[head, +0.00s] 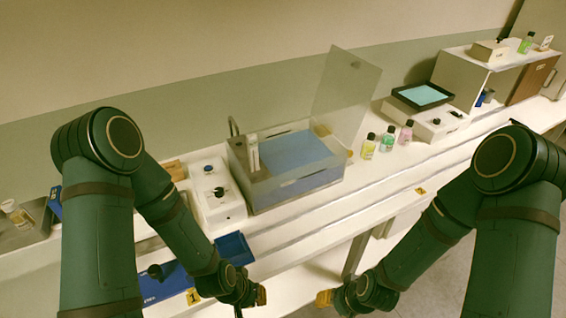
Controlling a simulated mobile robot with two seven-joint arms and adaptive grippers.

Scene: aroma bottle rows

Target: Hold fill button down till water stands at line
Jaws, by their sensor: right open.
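A clear-walled tank (262,193) with its transparent lid (345,95) raised stands at the middle of the bench. A flat blue surface (295,152) shows inside it; whether this is water, I cannot tell. No fill line can be made out. A white control box (215,207) adjoins the tank's left side, with a dark blue button (208,168) and a black knob (219,192) on top. Which control is the fill button is not readable. My left gripper (254,295) and my open right gripper (326,298) hang low at the bench's front, apart from box and tank. The left jaws are unclear.
Several small colored bottles (387,140) stand right of the tank. Beyond them is a white device (425,122) with a black-rimmed tray (422,96). A white shelf unit (462,78) stands at far right. A blue mat (165,285) lies at the front left, partly behind my left arm.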

